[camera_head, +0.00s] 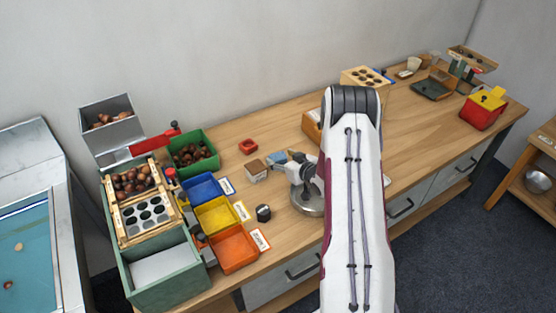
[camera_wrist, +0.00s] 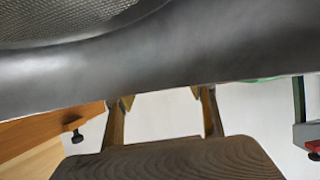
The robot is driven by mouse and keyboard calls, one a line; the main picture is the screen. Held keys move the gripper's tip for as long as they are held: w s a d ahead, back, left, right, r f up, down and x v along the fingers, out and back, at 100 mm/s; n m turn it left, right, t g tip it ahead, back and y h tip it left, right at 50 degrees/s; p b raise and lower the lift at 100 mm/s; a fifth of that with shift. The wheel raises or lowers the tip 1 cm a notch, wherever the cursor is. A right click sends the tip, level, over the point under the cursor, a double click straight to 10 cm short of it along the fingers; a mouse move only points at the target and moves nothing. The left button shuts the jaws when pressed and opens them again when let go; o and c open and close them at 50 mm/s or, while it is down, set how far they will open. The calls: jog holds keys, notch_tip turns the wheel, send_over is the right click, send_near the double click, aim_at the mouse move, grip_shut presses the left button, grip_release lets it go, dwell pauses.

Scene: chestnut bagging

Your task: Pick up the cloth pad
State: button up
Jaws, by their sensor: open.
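A small block with a brown top and pale sides (camera_head: 257,171) sits on the bench left of my gripper; it may be the cloth pad, but I cannot tell for sure. My gripper (camera_head: 289,165) is open, low over the bench just right of this block, with a blue-grey piece (camera_head: 277,158) close to it. In the wrist view my gripper's two narrow fingers (camera_wrist: 164,110) stand apart with a pale gap between them. A brown grained surface fills the bottom and a dark curved surface crosses the top. My arm hides part of the bench.
Blue (camera_head: 202,188), yellow (camera_head: 217,215) and orange (camera_head: 234,248) trays stand at the left, beside a green bin (camera_head: 212,150) of chestnuts. A small black object (camera_head: 263,213) and a red dish (camera_head: 248,146) lie nearby. Bare bench (camera_head: 285,121) shows behind.

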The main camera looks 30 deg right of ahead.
jog(key=shift+x, duration=1.4)
jog(key=c, duration=0.8)
